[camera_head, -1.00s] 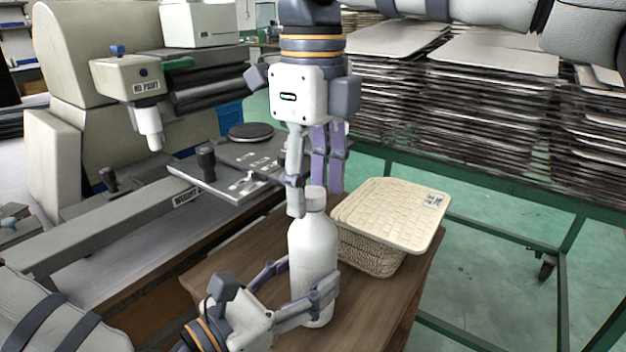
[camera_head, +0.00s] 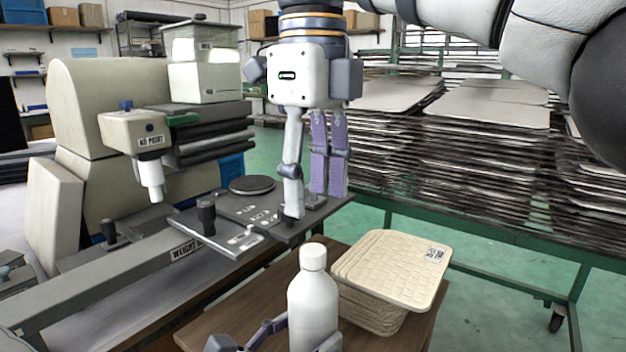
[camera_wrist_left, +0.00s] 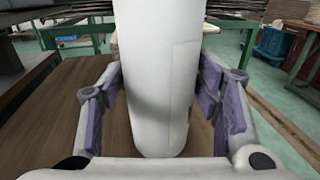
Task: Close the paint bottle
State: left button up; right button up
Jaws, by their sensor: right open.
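The white paint bottle (camera_head: 313,308) stands upright at the lower middle of the head view, and its body fills the middle of the left wrist view (camera_wrist_left: 158,85). A white cap (camera_head: 313,257) sits on its top and looks straight. My left gripper (camera_wrist_left: 160,75) has its fingers on both sides of the bottle's body, with the tips against it. In the head view only part of this gripper shows, at the bottom edge. My right gripper (camera_head: 312,203) points down above the cap, open and empty, with a visible gap between its fingertips and the cap.
A stack of cream woven trays (camera_head: 385,270) lies just right of the bottle on the wooden table (camera_head: 225,315). A beige machine with a nozzle (camera_head: 150,175) and a dark plate (camera_head: 245,215) stands at the left. Racks of stacked panels (camera_head: 490,130) fill the back right.

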pick_arm(q)
jog(key=shift+o, duration=0.9)
jog(key=v, duration=1.2)
